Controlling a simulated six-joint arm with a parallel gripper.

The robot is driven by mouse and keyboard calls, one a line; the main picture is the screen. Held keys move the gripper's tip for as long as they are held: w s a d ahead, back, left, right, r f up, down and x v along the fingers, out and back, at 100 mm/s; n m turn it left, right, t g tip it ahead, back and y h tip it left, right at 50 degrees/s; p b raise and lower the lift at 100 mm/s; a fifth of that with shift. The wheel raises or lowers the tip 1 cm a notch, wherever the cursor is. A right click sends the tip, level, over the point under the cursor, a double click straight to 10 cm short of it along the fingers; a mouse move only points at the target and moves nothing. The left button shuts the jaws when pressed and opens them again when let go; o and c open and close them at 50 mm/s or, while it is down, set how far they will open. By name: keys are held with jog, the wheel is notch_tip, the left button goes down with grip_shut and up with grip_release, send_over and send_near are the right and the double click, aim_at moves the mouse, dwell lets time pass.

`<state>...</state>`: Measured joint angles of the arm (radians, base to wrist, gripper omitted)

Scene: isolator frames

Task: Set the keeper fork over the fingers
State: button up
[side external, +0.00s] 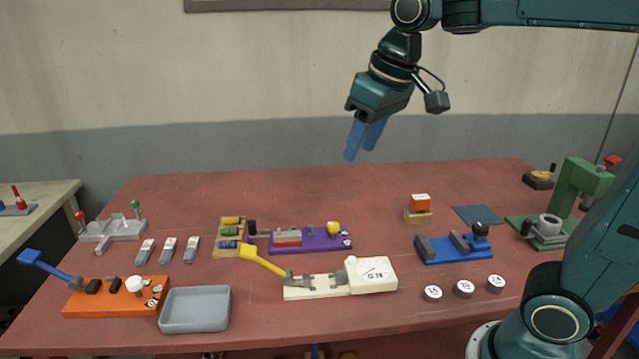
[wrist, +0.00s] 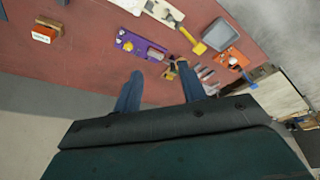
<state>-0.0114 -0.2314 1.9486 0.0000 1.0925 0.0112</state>
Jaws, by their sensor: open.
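My gripper (side external: 361,152) hangs open and empty in the air above the back of the red table, pointing down. Its two blue fingers show apart in the wrist view (wrist: 162,82). I cannot tell for sure which part is the keeper fork. The frames on the table are a cream base with a yellow lever (side external: 264,262), an orange base with a blue lever (side external: 95,306), a purple base (side external: 310,241) and a blue base (side external: 455,252). The purple base also shows in the wrist view (wrist: 142,46). None touches my gripper.
A grey tray (side external: 195,310) sits front left. Three grey pieces (side external: 168,250) lie behind it, beside a wooden rack (side external: 229,238). A grey fixture (side external: 112,229) stands at left. Small round weights (side external: 464,289) lie front right; a green press (side external: 580,190) stands right. The table's back middle is clear.

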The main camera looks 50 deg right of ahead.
jog(key=w+g, duration=0.1)
jog(key=w, duration=0.7)
jog(key=g, duration=0.3)
send_over(252, 222)
notch_tip(252, 222, down, 13)
jog(key=shift+f, duration=0.15)
jog(key=shift+f, duration=6.85)
jog(key=shift+c, duration=0.4)
grip_shut()
